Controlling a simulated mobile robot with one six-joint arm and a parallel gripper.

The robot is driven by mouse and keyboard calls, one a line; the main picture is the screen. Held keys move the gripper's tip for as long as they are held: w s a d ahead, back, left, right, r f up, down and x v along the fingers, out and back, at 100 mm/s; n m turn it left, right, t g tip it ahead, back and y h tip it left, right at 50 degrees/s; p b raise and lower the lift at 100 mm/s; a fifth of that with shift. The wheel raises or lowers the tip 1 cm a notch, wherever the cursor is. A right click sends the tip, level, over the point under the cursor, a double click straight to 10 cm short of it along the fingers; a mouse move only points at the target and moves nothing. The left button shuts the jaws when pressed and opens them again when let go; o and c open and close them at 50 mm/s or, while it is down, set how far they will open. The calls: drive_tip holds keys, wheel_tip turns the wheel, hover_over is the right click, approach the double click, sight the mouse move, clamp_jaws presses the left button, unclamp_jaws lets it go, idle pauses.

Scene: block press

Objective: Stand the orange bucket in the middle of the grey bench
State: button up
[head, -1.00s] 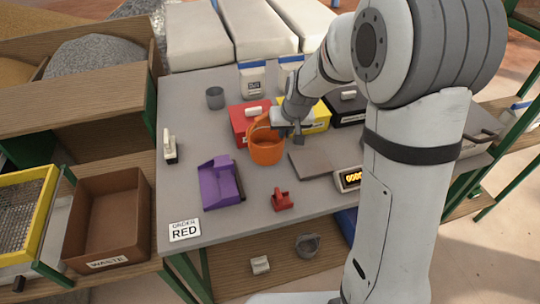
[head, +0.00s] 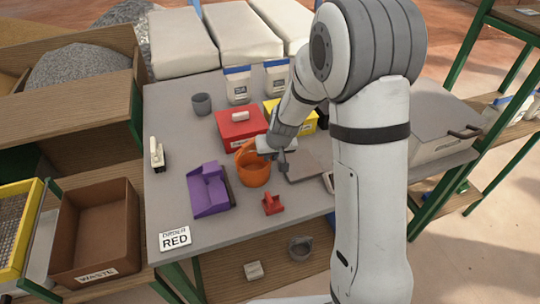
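The orange bucket (head: 254,176) is upright over the middle of the grey bench (head: 215,232), with its handle raised. My gripper (head: 268,151) is at the handle on the bucket's upper right side and appears shut on it. The fingertips are small and partly hidden. I cannot tell whether the bucket's base touches the bench top.
A flat grey plate (head: 305,168) is to the right. Red (head: 240,128) and yellow (head: 302,122) boxes stand behind. The bench's front left is mostly clear, with an order card (head: 175,238).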

drive_tip(key=o, duration=0.3)
drive_tip(key=v, duration=1.2)
drive_tip(key=s+d+r, duration=0.2)
drive_tip(key=s+d, duration=0.1)
drive_tip(key=s, duration=0.4)
drive_tip(key=s+d+r+m+h, duration=0.1)
drive_tip(key=s+d+r, duration=0.1)
drive_tip(key=s, duration=0.5)
drive_tip(key=s+d+r+m+g, duration=0.1)
drive_tip(key=s+d, duration=0.3)
drive_tip(key=s, duration=0.4)
drive_tip(key=shift+s+r+h, duration=0.1)
drive_tip(key=shift+r+h, duration=0.3)
drive_tip(key=shift+r, duration=0.45)
